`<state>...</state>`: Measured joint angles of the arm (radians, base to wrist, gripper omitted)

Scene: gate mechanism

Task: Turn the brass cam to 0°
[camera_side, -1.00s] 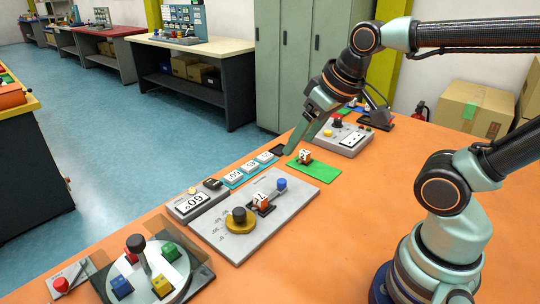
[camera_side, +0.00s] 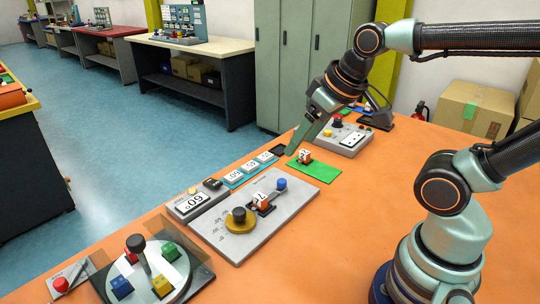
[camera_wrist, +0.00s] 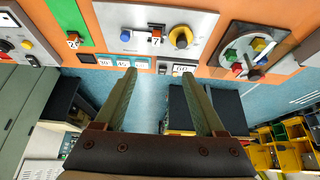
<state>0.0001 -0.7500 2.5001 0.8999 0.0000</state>
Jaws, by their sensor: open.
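The brass cam (camera_side: 239,224) with its black knob sits at the near left of a grey plate (camera_side: 290,205). It also shows in the wrist view (camera_wrist: 181,38). A white-and-orange block (camera_side: 261,200) marked 7 sits in a dark slot beside the cam, and a blue peg (camera_side: 282,184) stands at the slot's far end. A display box (camera_side: 192,203) beside the plate reads 60°. My gripper (camera_side: 302,142) hangs beyond the plate, well apart from the cam. In the wrist view my gripper (camera_wrist: 161,72) is open, with nothing between its fingers.
Numbered white tiles lie on a teal strip (camera_side: 232,182) behind the plate. Another block (camera_side: 305,156) stands on a green mat (camera_side: 325,176). A control box (camera_side: 342,138) is at the far end. A round turntable (camera_side: 152,268) with coloured blocks is at the near left. Orange table is clear at right.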

